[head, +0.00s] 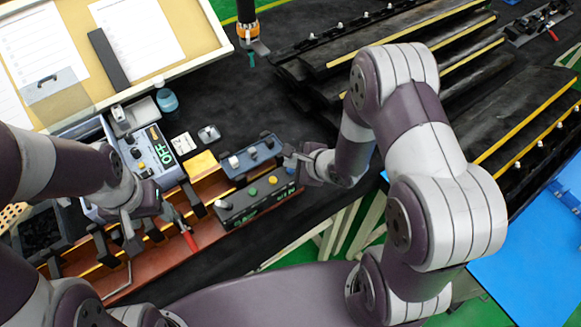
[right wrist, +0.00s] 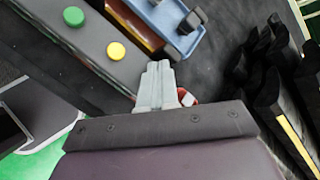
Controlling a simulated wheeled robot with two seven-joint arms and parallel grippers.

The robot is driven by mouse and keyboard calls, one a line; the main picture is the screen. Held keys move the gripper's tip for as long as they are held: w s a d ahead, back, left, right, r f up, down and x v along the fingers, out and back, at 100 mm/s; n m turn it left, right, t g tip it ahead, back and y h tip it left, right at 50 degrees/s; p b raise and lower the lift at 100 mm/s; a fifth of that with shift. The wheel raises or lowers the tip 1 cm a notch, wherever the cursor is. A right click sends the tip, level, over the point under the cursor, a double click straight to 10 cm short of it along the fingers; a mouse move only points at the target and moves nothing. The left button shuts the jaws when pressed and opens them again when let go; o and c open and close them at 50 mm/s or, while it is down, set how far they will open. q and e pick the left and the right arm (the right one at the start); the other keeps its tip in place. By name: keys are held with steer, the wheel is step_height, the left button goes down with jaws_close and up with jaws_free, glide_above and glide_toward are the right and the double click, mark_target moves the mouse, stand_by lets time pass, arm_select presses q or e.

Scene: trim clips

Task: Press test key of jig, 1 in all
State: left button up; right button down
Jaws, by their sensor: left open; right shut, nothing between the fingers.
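The jig (head: 120,265) is a long brown wooden fixture with black clamps along the table's front edge. A dark key box (head: 240,207) with a green key (head: 252,192) and a yellow key (head: 273,180) sits at its right end. The right wrist view shows the green key (right wrist: 73,16) and yellow key (right wrist: 116,50) close up. My right gripper (head: 288,158) is shut and empty beside the box's right end; its fingertips (right wrist: 158,68) are apart from both keys. My left gripper (head: 130,228) is open over the jig's left part.
A blue tester marked OFF (head: 150,150) stands behind the jig. A blue-grey holder (head: 250,158) lies just behind the key box. Dark trim strips (head: 400,45) fill the back right. Dark table is clear around the middle.

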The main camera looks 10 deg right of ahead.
mark_target(293, 172)
steer(key=shift+f, duration=0.35)
steer(key=shift+f, duration=0.5)
stand_by(0.5)
steer(key=shift+r, duration=0.15)
steer(key=shift+r+p, duration=0.75)
steer(key=shift+p, duration=0.1)
step_height(293, 172, up, 5)
steer(key=p, duration=0.5)
steer(key=shift+r+p, duration=0.15)
steer(key=shift+p, duration=0.2)
stand_by(0.4)
